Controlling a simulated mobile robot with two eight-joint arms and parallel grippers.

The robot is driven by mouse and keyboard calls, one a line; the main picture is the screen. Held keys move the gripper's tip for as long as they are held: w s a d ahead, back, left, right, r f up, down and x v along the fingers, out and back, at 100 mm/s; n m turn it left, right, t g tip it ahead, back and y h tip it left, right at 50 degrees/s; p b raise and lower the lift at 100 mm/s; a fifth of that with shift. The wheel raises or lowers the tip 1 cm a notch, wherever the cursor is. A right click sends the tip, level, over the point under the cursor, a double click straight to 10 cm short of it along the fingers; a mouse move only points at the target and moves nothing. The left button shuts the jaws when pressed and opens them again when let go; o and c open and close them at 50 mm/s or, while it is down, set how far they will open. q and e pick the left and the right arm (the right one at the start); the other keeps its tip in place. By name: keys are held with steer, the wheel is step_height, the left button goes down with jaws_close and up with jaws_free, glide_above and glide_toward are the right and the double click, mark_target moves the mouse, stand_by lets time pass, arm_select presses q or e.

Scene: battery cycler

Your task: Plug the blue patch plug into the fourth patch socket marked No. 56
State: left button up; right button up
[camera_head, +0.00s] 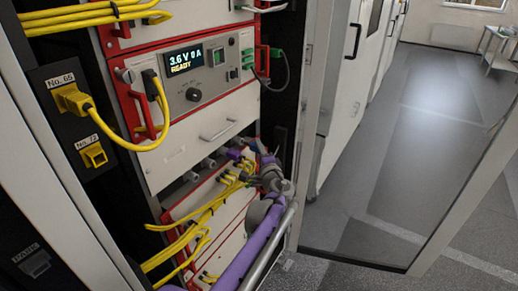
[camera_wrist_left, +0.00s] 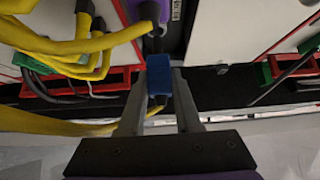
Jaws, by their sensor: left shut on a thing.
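My left gripper (camera_head: 252,160) is at the lower panel of the rack, its purple arm rising from the bottom of the head view. In the left wrist view the gripper (camera_wrist_left: 158,82) is shut on the blue patch plug (camera_wrist_left: 158,70), held between both fingers. A dark plug or cable end is just beyond the blue plug; I cannot tell whether they touch. The blue plug is not clear in the head view. No label reading No. 56 is legible, so I cannot tell which socket it is. My right gripper is not in view.
Yellow cables (camera_head: 205,222) crowd the lower panel beside the gripper. A purple plug (camera_wrist_left: 150,12) is close ahead. At left, a yellow plug (camera_head: 72,99) sits at No. 65, above the yellow socket (camera_head: 95,156) at No. 72. An open cabinet door (camera_head: 420,190) stands right.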

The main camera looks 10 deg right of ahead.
mark_target(251, 148)
arm_select(q)
steer(key=shift+w+a+p, duration=0.3)
steer(key=shift+w+a, duration=0.2)
steer(key=shift+a, duration=0.1)
stand_by(0.8)
stand_by(0.8)
steer(key=shift+w+a+p, duration=0.55)
steer(key=shift+w+a, duration=0.25)
stand_by(0.8)
steer(key=o, duration=1.1)
steer(key=shift+c, duration=0.2)
